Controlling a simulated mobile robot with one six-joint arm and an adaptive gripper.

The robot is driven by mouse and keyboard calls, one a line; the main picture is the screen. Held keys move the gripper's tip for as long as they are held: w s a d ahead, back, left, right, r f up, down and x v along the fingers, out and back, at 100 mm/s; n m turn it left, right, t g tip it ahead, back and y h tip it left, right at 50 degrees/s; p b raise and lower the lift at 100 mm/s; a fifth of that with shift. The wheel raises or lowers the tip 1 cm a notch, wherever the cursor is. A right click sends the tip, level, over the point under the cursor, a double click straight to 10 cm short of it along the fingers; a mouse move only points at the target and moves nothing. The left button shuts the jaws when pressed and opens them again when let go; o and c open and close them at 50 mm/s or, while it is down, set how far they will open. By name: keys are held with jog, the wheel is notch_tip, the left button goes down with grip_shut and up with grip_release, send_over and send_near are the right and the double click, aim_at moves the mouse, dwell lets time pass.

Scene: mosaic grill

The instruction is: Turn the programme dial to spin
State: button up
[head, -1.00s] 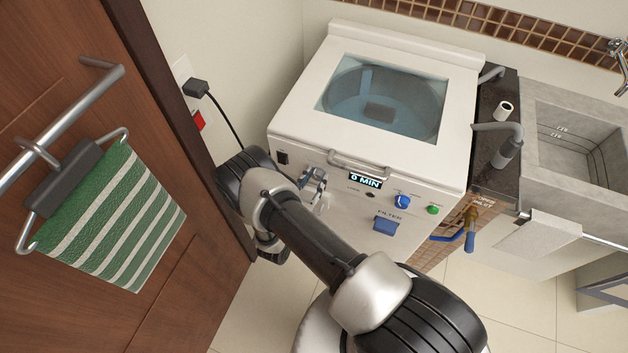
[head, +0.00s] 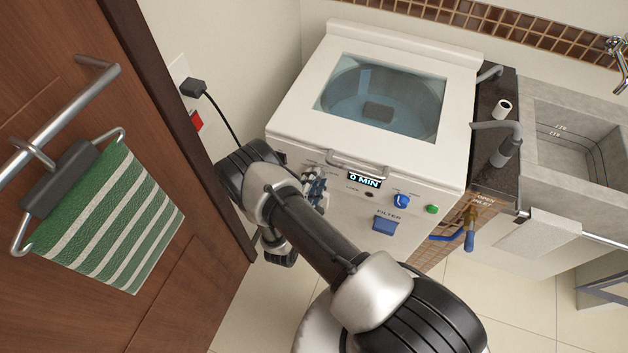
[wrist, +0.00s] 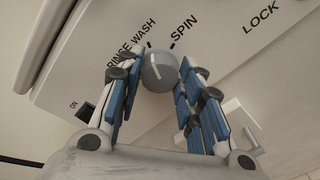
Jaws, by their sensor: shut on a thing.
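The programme dial (wrist: 160,70) is a round grey knob with a white line on its face, on the front panel of the white washing machine (head: 300,112). RINSE, WASH and SPIN (wrist: 184,32) are printed around it. The white line slants up and right, roughly toward the SPIN side; I cannot tell its exact setting. My gripper (wrist: 159,78) is shut on the dial, with one blue-padded finger on each side. In the head view my gripper (head: 314,183) is at the panel's left part and hides the dial.
Right of the dial are a 0 MIN display (head: 364,180), a blue knob (head: 401,201), a green button (head: 432,209) and a blue filter handle (head: 385,226). A lid handle (head: 357,162) juts out above. A wooden door (head: 60,200) with a striped towel (head: 115,220) stands left.

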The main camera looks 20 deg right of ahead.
jog(key=shift+d+f+m+t+y+b, duration=0.1)
jog(key=shift+m+t+y+b, duration=0.15)
jog(key=shift+m, duration=2.05)
jog(key=shift+f+m+t+y+b, duration=0.15)
jog(key=shift+m+t, duration=0.1)
jog(key=shift+m, duration=2.05)
jog(key=shift+r, duration=0.1)
jog(key=o, duration=1.1)
jog(key=shift+s, duration=0.1)
jog(key=v, duration=1.2)
